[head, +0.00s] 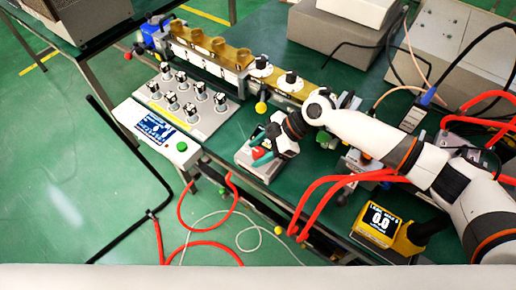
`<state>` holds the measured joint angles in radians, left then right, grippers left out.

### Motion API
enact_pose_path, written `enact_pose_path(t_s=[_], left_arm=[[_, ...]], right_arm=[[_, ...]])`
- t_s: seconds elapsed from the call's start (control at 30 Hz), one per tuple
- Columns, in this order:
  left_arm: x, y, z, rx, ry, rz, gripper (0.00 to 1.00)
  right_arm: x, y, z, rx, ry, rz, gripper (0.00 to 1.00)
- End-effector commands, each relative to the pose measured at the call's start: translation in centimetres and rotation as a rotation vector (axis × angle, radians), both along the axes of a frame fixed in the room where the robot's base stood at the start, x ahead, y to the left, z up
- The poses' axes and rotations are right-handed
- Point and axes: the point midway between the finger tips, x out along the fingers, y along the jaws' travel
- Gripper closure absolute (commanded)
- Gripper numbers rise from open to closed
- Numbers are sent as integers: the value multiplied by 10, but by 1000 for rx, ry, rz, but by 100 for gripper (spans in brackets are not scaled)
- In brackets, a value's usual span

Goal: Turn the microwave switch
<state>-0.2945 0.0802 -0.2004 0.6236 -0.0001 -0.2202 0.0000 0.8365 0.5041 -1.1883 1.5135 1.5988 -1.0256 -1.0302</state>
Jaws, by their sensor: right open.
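A small grey box (245,157) lies on the green table, with a red part (258,153) showing on top. It may be the microwave switch, but no label on it is readable. My right arm comes in from the right and its gripper (264,157) is right over this box. The jaws are open, and they partly hide the box top. I cannot tell whether they touch the red part. My left gripper is not in view.
A control panel with several knobs (208,118), a lit display (153,128) and a green button (182,146) stands to the left. A brass waveguide (214,47) runs behind. A yellow meter (374,234) reads 0.0 at front right. Red hoses (308,194) cross the table front.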

Motion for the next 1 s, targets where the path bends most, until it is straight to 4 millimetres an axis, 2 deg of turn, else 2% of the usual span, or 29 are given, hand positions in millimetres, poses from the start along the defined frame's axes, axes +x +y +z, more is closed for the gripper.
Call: enact_pose_path(t_s=[0.13, 0.37, 0.63, 1.0], left_arm=[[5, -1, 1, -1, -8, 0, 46], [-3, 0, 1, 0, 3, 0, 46], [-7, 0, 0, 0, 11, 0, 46], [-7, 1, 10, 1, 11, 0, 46]], right_arm=[[-1, 4, -4, 0, -1, 1, 48], [-1, 4, -4, 0, -1, 1, 48], [-1, 4, -4, 0, -1, 1, 93], [-1, 4, -2, 0, 1, -63, 93]])
